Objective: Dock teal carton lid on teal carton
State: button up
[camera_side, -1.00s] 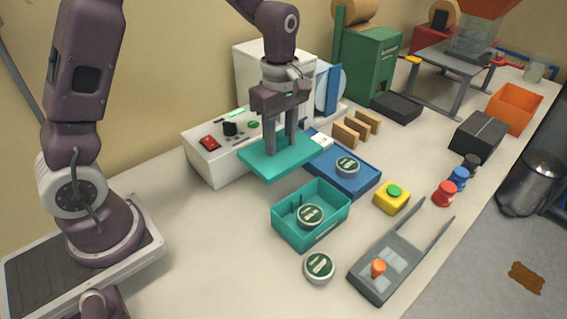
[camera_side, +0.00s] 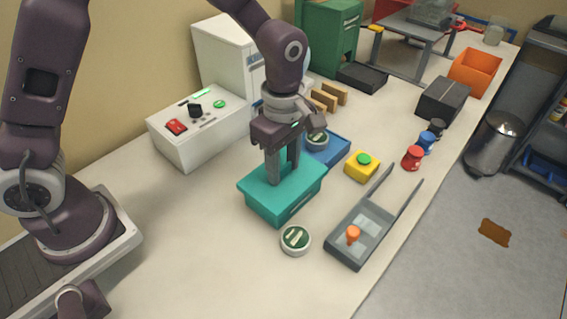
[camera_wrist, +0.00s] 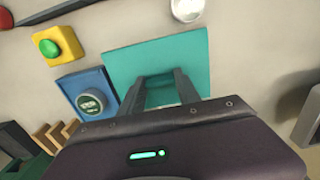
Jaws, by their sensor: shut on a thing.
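The teal carton (camera_side: 283,208) stands on the table. The teal carton lid (camera_side: 254,184) lies flat over its top, and the carton's inside is hidden. Lid and carton edges look nearly lined up; I cannot tell whether the lid is fully seated. My gripper (camera_side: 282,176) points down at the middle of the lid, shut on its grip, which the fingers mostly hide. In the wrist view the lid (camera_wrist: 185,58) fills the area beyond my gripper (camera_wrist: 163,92).
A blue tray (camera_side: 330,150) with a round tin (camera_side: 317,138) is just behind the carton. Another tin (camera_side: 295,239) lies close in front. A white control box (camera_side: 200,135) is behind left.

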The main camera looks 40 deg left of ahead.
aim_at(284, 167)
jog(key=shift+f, duration=0.3)
jog(key=o, duration=1.3)
jog(key=shift+f, duration=0.1)
notch_tip(284, 167, up, 12)
jog(key=s+a+r+m+t, duration=0.2)
jog(key=s+a+r+m, duration=0.4)
jog(key=s+r+m, duration=0.15)
jog(key=s+a+m+t, duration=0.1)
jog(key=s+m, duration=0.2)
jog(key=s, duration=0.1)
jog(key=s+a+m+t, duration=0.1)
jog(key=s+a+m, duration=0.1)
jog(key=s+m, duration=0.2)
jog(key=s+a+f+m+t, duration=0.1)
jog(key=s+m, duration=0.2)
jog(key=s, duration=0.1)
jog(key=shift+a+m+t, duration=0.15)
jog(key=shift+m+t, duration=0.1)
jog(key=shift+t, duration=0.05)
jog(key=shift+w, duration=0.1)
